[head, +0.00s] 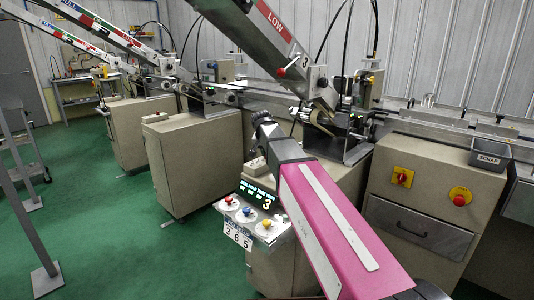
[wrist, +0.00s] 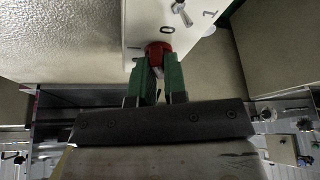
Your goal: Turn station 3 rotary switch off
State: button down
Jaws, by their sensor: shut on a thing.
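In the wrist view, my gripper (wrist: 156,82) has green fingers closed around a red rotary knob (wrist: 158,49). The knob sits on a white plate (wrist: 140,20) marked "0" beside the knob and "1" further right. I cannot tell from the head view where the gripped knob is.
A silver switch (wrist: 181,12) is on the same plate, near the gripped knob. In the head view, a grey cabinet (head: 420,190) with yellow switch plates stands at right. An inclined feeder arm (head: 255,30) hangs above. Green floor (head: 120,245) is open at left.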

jog(key=shift+a+m+g+h, duration=0.1)
jog(key=shift+m+g+h, duration=0.2)
jog(key=shift+m, duration=0.85)
jog(key=shift+m+g+h, duration=0.2)
jog(key=shift+m+h, duration=0.2)
jog(key=shift+m, duration=0.75)
jog(key=c, duration=1.2)
grip_release()
jog(key=shift+o, duration=0.2)
jog(key=v, duration=1)
jog(key=shift+a+r, duration=0.15)
jog(key=shift+r, duration=0.2)
jog(key=shift+s, duration=0.1)
